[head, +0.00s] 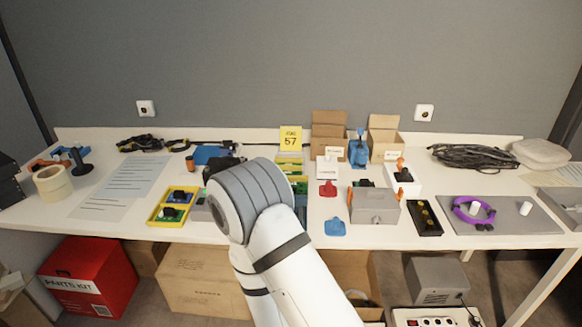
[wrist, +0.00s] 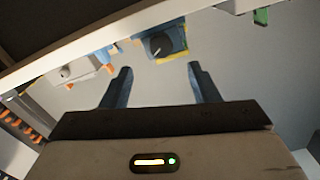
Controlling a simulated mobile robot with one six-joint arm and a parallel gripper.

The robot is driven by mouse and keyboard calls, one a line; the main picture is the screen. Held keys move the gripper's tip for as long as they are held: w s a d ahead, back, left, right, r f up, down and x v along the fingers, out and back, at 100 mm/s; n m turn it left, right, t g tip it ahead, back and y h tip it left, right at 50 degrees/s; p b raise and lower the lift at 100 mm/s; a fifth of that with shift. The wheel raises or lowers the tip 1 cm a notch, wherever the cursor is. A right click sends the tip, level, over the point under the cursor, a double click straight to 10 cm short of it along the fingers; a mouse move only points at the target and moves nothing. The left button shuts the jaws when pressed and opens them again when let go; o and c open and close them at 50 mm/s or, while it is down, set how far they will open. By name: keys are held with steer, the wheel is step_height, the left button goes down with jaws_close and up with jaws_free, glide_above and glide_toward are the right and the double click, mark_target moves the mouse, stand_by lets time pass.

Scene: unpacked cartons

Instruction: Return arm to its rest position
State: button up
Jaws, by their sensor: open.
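My gripper (wrist: 159,70) shows in the wrist view with its two dark blue-grey fingers spread apart. Nothing sits between the fingers. Beyond the fingertips is a blue thing with a black round knob (wrist: 160,44), apart from them. In the head view my white and grey arm rises from the bottom and reaches over the middle of the white table (head: 120,228). Its thick grey joint hides part of the table, and the fingers cannot be made out there.
A yellow tray (head: 153,217) lies just left of my arm. A grey box (head: 374,215), a red piece (head: 327,189) and a blue piece (head: 335,228) lie to its right. Cartons (head: 330,122) stand at the back. A red parts box (head: 85,280) is below the table.

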steer(key=w+d+r+m+g+h+p, duration=0.1)
steer(key=d+r+m+h, duration=0.6)
steer(key=d+m, duration=0.15)
steer(key=s+d+r+m+g+h+p, duration=0.1)
steer(key=s+d+r+m+g+h, duration=0.15)
steer(key=d+m+g, duration=0.45)
steer(key=s+d+r+m+g+h+p, duration=0.1)
steer(key=s+d+r+m+g+h, duration=0.2)
steer(key=m, duration=0.9)
steer(key=s+d+r+m+g+h+p, duration=0.1)
steer(key=s+d+r+m+g, duration=0.4)
steer(key=m, duration=0.4)
steer(key=s+r+m+g+y+p, duration=0.15)
steer(key=s+m+y, duration=0.25)
steer(key=m, duration=0.5)
steer(key=s+m+g+y, duration=0.2)
steer(key=s+m+y, duration=0.2)
steer(key=m, duration=0.5)
steer(key=w+a+r+m+t+y+p, duration=0.1)
steer(key=a+r+m+t+y, duration=0.3)
steer(key=m, duration=1)
steer(key=a+r+y, duration=0.2)
steer(key=a, duration=0.1)
steer(key=shift+p, duration=0.3)
